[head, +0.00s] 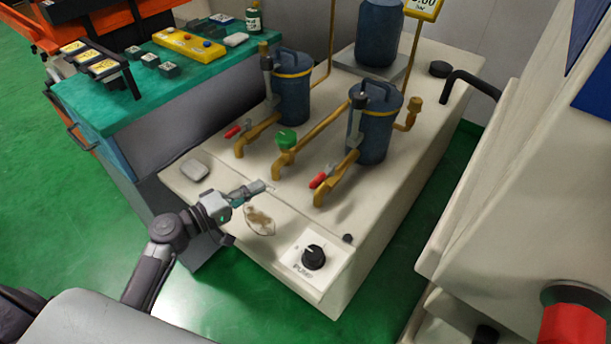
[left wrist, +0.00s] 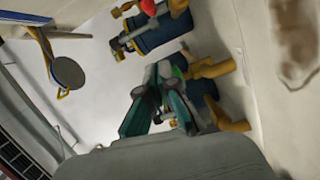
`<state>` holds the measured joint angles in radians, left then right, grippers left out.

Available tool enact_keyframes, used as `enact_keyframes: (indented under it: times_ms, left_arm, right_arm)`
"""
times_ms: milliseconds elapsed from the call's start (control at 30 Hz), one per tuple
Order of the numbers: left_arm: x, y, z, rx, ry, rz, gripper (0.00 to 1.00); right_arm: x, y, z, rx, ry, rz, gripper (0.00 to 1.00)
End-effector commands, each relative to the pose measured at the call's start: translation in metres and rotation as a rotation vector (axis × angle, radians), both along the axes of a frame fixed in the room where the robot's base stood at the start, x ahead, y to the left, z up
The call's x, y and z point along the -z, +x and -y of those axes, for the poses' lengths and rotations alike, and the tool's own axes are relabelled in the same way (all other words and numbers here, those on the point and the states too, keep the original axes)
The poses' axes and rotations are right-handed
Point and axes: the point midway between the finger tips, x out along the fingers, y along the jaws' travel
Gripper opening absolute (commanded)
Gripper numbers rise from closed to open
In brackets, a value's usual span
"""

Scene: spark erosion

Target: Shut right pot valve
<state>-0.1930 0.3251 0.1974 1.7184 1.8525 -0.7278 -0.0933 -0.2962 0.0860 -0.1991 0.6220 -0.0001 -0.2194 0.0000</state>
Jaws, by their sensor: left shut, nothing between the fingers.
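The right pot (head: 372,132) is a dark blue cylinder with a yellow band, standing on the cream machine top. Its brass outlet pipe (head: 335,180) runs down towards the front left. The right pot valve's red handle (head: 318,180) lies beside that pipe, slanting down to the left. The left pot (head: 291,98) has a similar red handle (head: 236,130). My left gripper (head: 262,187) is shut and empty, above the front of the machine, left of the right valve and apart from it. Its teal fingers (left wrist: 158,98) also show in the left wrist view. My right gripper is out of view.
A green knob (head: 286,139) sits on the brass pipe between the pots. A black pump dial (head: 313,257) is at the front. A green-topped bench (head: 120,100) stands left. A large cream cabinet (head: 530,170) stands right. Bare machine top lies between gripper and right valve.

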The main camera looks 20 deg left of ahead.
Motion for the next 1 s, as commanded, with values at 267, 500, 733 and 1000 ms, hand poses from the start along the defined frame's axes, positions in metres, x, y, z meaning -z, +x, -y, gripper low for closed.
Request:
enact_keyframes:
  times_ms: [267,500,733,1000]
  left_arm:
    - [-0.002,0.013,0.008,0.000,-0.002,0.001,0.00]
    - [-0.001,0.053,0.035,0.000,-0.002,0.002,0.00]
    - [0.002,0.082,0.064,0.003,-0.003,-0.003,0.00]
    - [0.009,0.071,0.090,0.000,-0.001,-0.001,0.00]
  right_arm:
    - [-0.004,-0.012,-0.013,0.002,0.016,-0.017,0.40]
    - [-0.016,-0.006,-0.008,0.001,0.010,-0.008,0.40]
    - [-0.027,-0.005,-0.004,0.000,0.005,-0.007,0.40]
    - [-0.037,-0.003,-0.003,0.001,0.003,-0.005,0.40]
